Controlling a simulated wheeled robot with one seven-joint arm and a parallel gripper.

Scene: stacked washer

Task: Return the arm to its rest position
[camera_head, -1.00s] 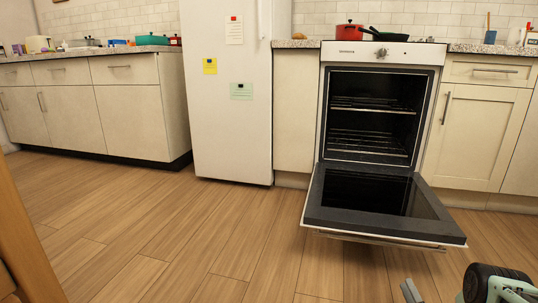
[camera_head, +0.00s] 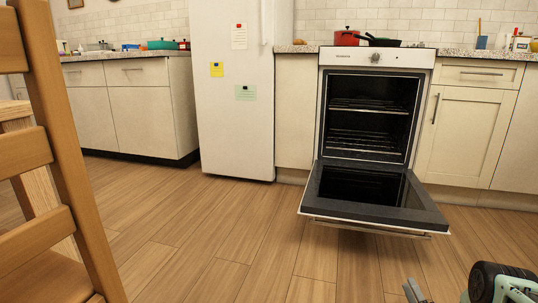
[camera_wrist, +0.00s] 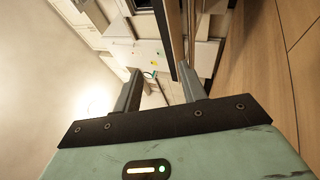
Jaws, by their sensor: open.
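My arm is at the bottom right of the head view, where a finger of my gripper (camera_head: 415,291) shows at the lower edge and the rest is cut off. In the wrist view my gripper (camera_wrist: 160,75) has its two dark fingers apart with nothing between them. The wrist picture is strongly tilted, with pale fronts and a bright wall beyond the fingers.
An oven (camera_head: 368,112) stands with its door (camera_head: 375,210) folded down over the floor. A wooden chair (camera_head: 70,170) stands close at the left. A fridge (camera_head: 234,120) and cabinets (camera_head: 468,130) line the wall. The wooden floor (camera_head: 220,235) between is clear.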

